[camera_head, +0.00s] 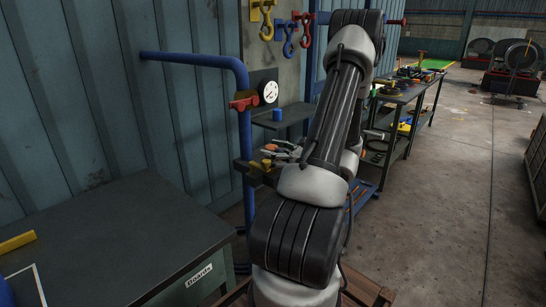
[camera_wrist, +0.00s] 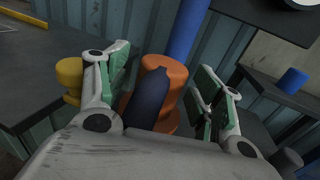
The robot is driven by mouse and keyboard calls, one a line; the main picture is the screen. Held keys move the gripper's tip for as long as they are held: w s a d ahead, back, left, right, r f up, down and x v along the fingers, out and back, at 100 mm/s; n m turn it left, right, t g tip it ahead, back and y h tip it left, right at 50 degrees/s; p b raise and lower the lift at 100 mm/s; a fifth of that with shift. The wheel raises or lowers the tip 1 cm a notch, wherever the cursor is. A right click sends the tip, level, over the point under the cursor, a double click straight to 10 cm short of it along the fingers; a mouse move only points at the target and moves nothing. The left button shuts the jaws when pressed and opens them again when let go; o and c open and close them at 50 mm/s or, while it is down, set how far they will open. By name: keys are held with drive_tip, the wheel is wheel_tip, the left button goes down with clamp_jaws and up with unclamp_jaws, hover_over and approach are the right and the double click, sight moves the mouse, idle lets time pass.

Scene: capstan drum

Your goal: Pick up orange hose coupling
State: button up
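The orange hose coupling (camera_wrist: 176,78) stands between the two fingers of my gripper (camera_wrist: 163,62) in the wrist view. It looks like a stepped cylinder with a wider lower part. The green finger pads are spread on either side of it, with a visible gap on the left; on the right, I cannot tell whether the pad touches. A dark rounded object (camera_wrist: 149,98) in front hides part of the coupling. In the head view my gripper (camera_head: 284,150) is small beyond my arm, and the coupling (camera_head: 270,147) barely shows there.
A yellow part (camera_wrist: 69,76) stands left of my gripper. A blue pipe (camera_wrist: 187,28) rises behind the coupling. A blue cylinder (camera_head: 277,115) sits on a shelf (camera_head: 290,117) below a gauge (camera_head: 270,92). A dark bench (camera_head: 120,235) fills the lower left. Floor at right is open.

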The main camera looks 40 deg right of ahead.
sight(273, 147)
drive_tip(key=c, duration=1.2)
drive_tip(key=shift+r, duration=0.15)
wheel_tip(273, 147, up, 10)
drive_tip(key=shift+f, duration=0.1)
